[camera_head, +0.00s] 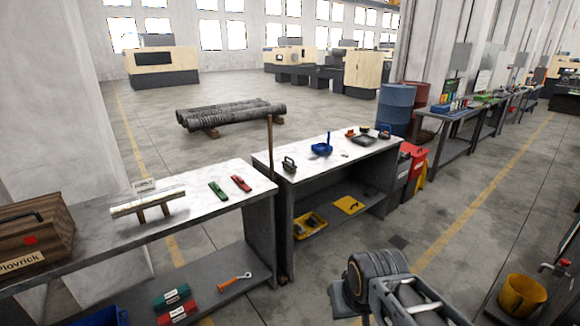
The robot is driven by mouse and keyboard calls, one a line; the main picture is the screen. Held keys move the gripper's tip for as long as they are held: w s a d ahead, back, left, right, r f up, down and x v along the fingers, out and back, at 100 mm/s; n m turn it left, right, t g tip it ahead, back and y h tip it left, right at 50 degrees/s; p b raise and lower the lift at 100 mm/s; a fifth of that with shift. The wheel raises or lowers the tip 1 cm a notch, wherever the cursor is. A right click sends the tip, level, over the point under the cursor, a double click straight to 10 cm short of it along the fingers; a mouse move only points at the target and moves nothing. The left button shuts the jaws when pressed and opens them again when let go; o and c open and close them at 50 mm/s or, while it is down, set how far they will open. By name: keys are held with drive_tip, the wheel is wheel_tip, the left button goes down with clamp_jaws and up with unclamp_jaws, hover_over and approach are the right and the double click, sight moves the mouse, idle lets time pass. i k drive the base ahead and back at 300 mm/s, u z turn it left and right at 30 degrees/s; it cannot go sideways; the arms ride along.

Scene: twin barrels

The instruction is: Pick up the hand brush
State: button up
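No hand brush can be told for certain at this size. A small dark object with a raised handle (289,163) stands on the near left part of the right workbench's top and may be the brush. A blue scoop-like object (322,148) lies to its right. My arm shows at the bottom, right of centre, in front of the benches and apart from them. Its fingers cannot be made out.
The right workbench (345,167) holds small orange and dark items at its far end and yellow items below. The left workbench (205,218) is beside it. Blue and red barrels (396,108) stand behind. A yellow bucket (522,295) is far right; the aisle floor between is open.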

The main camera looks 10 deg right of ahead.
sight(290, 167)
drive_tip(key=z, duration=0.55)
drive_tip(key=i, duration=2.15)
drive_tip(key=u, duration=1.3)
drive_tip(key=i, duration=0.75)
drive_tip(key=u, duration=0.05)
